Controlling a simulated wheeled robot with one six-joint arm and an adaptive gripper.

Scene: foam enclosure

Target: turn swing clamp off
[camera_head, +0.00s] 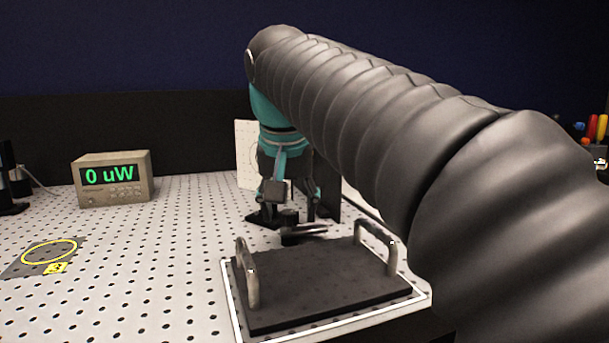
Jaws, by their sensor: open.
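A small dark clamp-like part (303,232) with a short lever stands at the back edge of a black plate (325,290); it looks like the swing clamp, though its exact pose is hard to tell. My gripper (291,208), teal and black, points down just above and behind it with its fingers spread. I cannot tell whether a finger touches the clamp. My dark ribbed arm covers the right side of the view and hides what lies behind it.
Two metal handles (251,275) (377,246) rise from the plate's sides. A power meter (112,178) reading "0 uW" stands at the left. A yellow-ringed mark (48,252) lies at far left. Pale panels (246,150) stand behind my gripper. The perforated table (170,255) is clear left of the plate.

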